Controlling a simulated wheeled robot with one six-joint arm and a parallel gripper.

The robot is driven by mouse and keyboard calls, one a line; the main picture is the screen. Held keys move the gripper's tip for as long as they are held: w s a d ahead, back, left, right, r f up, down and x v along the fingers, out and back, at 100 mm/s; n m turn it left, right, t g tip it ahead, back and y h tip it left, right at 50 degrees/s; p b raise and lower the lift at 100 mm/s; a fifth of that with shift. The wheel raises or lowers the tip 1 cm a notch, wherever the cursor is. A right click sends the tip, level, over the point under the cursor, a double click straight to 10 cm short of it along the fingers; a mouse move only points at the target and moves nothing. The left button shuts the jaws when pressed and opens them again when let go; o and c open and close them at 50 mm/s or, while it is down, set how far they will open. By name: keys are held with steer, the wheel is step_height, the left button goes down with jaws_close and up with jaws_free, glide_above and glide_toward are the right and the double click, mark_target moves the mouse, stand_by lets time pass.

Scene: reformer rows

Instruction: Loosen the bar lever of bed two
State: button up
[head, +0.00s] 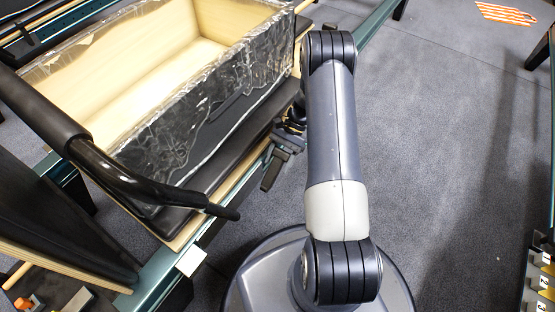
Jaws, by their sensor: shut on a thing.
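The black foot bar (115,165) curves across the near end of the bed, from the left edge to a tip beside the bed's right rail. My gripper (283,145) is small and dark at the bed's right side, partly hidden behind my own arm. It is shut on a short dark piece that looks like the bar lever (270,173), which sticks out below the jaws along the rail. The exact contact and the lever's pivot are too small and dark to make out. No bed number is readable on this bed.
An open wood-lined box with clear crinkled wrapping (190,130) sits on the bed. A white card (191,260) is on the teal rail (160,275). A numbered rack (541,275) stands at the lower right. An orange striped mat (505,14) lies far right. The grey floor between is clear.

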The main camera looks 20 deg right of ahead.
steer(key=shift+w+d+f+b, duration=0.15)
steer(key=shift+d+f, duration=0.1)
steer(key=shift+f, duration=0.2)
steer(key=shift+w+d+f+b, duration=0.15)
steer(key=shift+d+f, duration=0.05)
steer(key=shift+f, duration=0.25)
steer(key=o, duration=1.4)
steer(key=p+v, duration=0.2)
steer(key=v, duration=0.8)
steer(key=shift+d+r+p, duration=0.2)
steer(key=shift+r+p, duration=0.05)
steer(key=shift+p, duration=0.15)
steer(key=shift+w, duration=0.1)
